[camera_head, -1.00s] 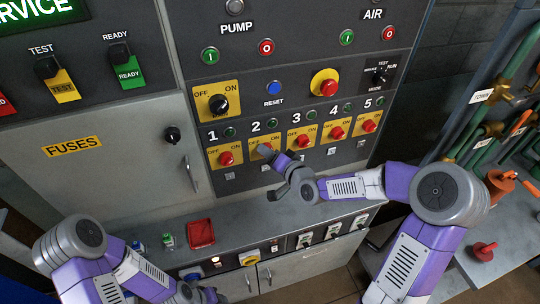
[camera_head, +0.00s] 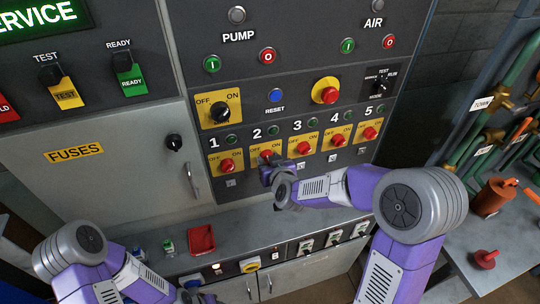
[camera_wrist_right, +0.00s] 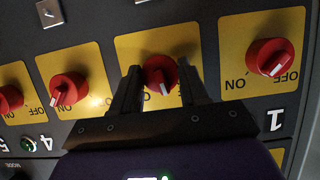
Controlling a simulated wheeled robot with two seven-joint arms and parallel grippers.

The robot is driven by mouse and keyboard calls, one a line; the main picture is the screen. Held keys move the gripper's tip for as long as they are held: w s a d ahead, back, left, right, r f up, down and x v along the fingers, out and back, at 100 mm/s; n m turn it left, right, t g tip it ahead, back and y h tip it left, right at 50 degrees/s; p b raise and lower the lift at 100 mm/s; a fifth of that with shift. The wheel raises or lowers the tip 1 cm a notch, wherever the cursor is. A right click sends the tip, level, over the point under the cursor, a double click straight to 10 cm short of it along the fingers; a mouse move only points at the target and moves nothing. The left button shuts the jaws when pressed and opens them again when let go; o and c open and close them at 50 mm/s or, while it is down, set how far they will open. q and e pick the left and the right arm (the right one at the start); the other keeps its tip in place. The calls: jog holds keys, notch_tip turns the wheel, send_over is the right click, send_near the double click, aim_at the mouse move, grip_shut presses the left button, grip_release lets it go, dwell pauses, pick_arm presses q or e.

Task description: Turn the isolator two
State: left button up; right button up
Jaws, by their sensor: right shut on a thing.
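The isolator two (camera_head: 266,155) is a red rotary knob on a yellow OFF/ON plate under the number 2. It also shows in the right wrist view (camera_wrist_right: 159,72), where the picture is upside down and its white mark points down. My right gripper (camera_head: 267,168) reaches it from below right. In the right wrist view its two dark fingers (camera_wrist_right: 160,84) stand on either side of the knob and are shut on it. The fingers and hand hide the lower part of the plate in the head view. My left arm is at the lower left; its gripper is not clearly in view.
Similar red knobs stand close on both sides: isolator one (camera_head: 227,167) to the left and isolator three (camera_head: 304,148) to the right. A black OFF/ON switch (camera_head: 220,111) is above. A grey ledge (camera_head: 240,228) with a red tray (camera_head: 202,240) lies below.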

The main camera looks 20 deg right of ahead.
jog(key=shift+a+n+t+h+p, duration=0.2)
jog(key=shift+n+t+h+p, duration=0.1)
jog(key=shift+n+h+p, duration=1.55)
jog(key=shift+f+n+y, duration=0.1)
jog(key=shift+n+y, duration=0.15)
jog(key=shift+n, duration=0.3)
jog(key=o, duration=1.1)
jog(key=shift+c, duration=0.2)
jog(key=v, duration=0.7)
jog(key=shift+s+p, duration=0.3)
